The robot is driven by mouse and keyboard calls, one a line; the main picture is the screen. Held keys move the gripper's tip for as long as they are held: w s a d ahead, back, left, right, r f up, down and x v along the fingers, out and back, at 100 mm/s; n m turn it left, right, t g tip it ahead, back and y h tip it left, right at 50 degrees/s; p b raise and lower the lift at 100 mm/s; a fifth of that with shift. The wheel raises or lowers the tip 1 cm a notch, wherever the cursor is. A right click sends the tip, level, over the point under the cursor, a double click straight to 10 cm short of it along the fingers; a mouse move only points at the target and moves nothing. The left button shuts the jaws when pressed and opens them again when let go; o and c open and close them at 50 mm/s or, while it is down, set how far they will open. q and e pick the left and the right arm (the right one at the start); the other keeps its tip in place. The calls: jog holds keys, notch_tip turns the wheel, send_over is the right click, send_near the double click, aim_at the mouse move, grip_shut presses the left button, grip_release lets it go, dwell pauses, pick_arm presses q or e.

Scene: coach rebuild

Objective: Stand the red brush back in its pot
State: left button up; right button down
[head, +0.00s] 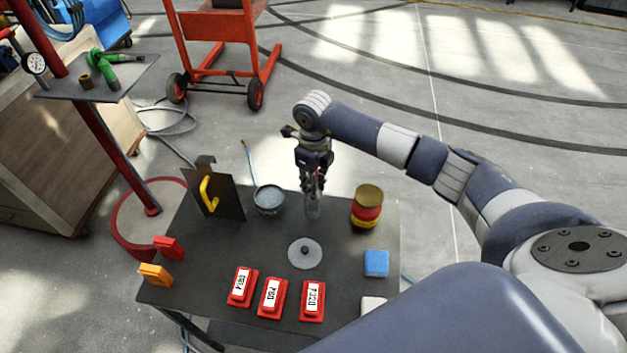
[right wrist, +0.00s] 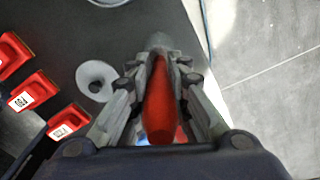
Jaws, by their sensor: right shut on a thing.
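The red brush (right wrist: 160,105) shows in the right wrist view as a red handle between my right gripper's fingers, with a blurred grey end beyond them. My right gripper (head: 314,188) is shut on it, over the back part of the dark table (head: 220,265) in the head view. The grey end (head: 314,208) shows below the fingertips; whether it touches the table I cannot tell. A dark round pot (head: 269,203) stands left of the gripper, with a thin blue-tipped stick leaning out of it. My left gripper is not in view.
A red and yellow tin (head: 367,207) stands right of the gripper. A grey disc (head: 305,254) lies in front. Several red blocks with white labels (head: 272,297), a blue block (head: 376,263) and a dark upright panel (head: 223,200) with a yellow handle are also on the table.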

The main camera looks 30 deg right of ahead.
jog(key=c, duration=1.5)
grip_release()
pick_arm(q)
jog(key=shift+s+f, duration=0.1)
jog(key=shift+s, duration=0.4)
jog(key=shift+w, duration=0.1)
pick_arm(e)
jog(key=shift+f, duration=0.15)
jog(key=r+b, duration=0.1)
jog(key=r, duration=0.2)
jog(key=r+b, duration=0.1)
jog(key=r, duration=0.2)
jog(key=r+b, duration=0.2)
jog(key=r, duration=0.2)
jog(key=shift+s+d, duration=0.25)
jog(key=shift+r, duration=0.35)
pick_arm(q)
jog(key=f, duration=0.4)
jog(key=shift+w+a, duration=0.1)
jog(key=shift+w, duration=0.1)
